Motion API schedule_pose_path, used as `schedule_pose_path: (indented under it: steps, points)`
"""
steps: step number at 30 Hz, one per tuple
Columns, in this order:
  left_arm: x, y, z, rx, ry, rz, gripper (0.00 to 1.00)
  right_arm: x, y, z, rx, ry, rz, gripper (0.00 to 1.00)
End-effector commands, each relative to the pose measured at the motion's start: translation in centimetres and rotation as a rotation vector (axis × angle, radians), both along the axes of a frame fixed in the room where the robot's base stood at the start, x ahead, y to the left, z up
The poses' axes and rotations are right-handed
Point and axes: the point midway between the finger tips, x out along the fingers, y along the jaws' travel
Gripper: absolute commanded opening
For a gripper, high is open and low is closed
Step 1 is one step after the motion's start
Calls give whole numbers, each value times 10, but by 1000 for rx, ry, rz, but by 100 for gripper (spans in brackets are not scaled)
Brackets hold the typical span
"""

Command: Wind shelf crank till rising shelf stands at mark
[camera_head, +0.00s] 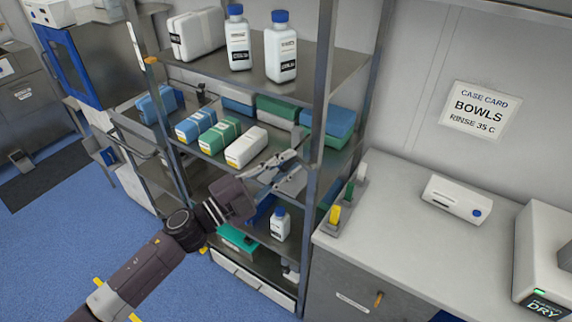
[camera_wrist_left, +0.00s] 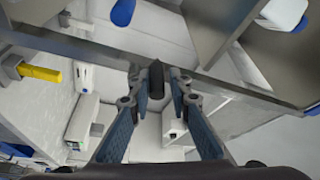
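My left gripper (camera_head: 287,168) reaches in from the lower left to the front right post of a metal shelf rack (camera_head: 322,80). In the left wrist view its fingers (camera_wrist_left: 158,80) are apart, either side of a dark upright knob (camera_wrist_left: 156,85), which looks like the crank handle. I cannot tell whether they touch it. The rest of the crank is hidden. A middle shelf carrying boxes (camera_head: 246,147) is behind the gripper; I cannot tell for sure that it is the rising shelf. A small orange piece (camera_head: 151,60) on the front left post may be the mark. My right gripper is out of view.
White bottles (camera_head: 281,50) stand on the top shelf. A small bottle (camera_head: 280,224) and a teal box (camera_head: 237,238) are lower down. Right of the rack is a counter (camera_head: 400,215) with coloured levers (camera_head: 336,214) near its edge. Blue floor (camera_head: 60,240) lies open at left.

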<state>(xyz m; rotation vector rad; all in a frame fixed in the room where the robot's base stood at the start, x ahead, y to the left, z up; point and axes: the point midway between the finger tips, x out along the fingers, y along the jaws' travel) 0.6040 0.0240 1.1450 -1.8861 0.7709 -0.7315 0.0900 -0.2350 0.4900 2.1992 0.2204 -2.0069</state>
Motion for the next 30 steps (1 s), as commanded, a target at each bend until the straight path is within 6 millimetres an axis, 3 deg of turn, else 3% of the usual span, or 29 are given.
schedule_pose_path:
  steps: [3,14,30]
  points:
    - [0,0,0,0,1,-1,30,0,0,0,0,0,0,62]
    - [-5,6,-5,2,6,2,30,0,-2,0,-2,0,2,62]
    - [-64,77,-19,2,6,1,30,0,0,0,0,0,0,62]
